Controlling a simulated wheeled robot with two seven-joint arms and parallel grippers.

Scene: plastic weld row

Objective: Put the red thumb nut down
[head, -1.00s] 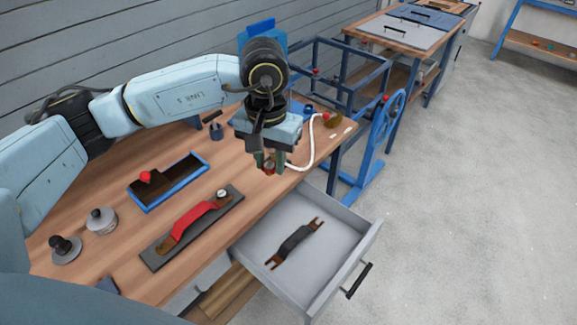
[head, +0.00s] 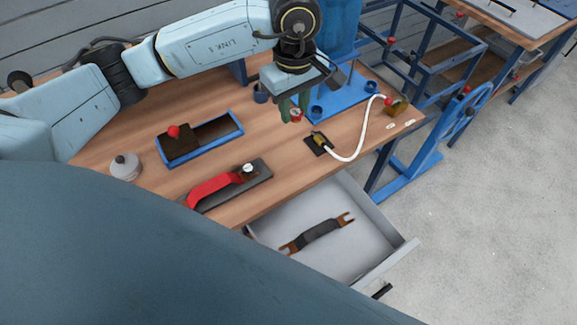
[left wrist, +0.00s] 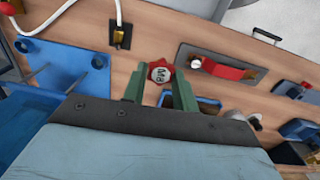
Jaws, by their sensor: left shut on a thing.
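The red thumb nut (head: 296,115) is held between the green fingers of my left gripper (head: 293,108), above the wooden bench. In the left wrist view the nut (left wrist: 160,72) shows its lobed red rim and a pale face with dark lettering, between the fingertips of the left gripper (left wrist: 147,82). The head view does not clearly show how high the nut is above the bench top (head: 285,160). My right gripper is not in view.
A red-handled bar on a dark plate (head: 215,187) and a blue-rimmed tray (head: 225,130) lie left of the gripper. A brass fitting with white hose (head: 320,140) and a blue fixture (head: 345,100) are to the right. An open drawer (head: 350,262) juts from the front. Bare wood lies below the gripper.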

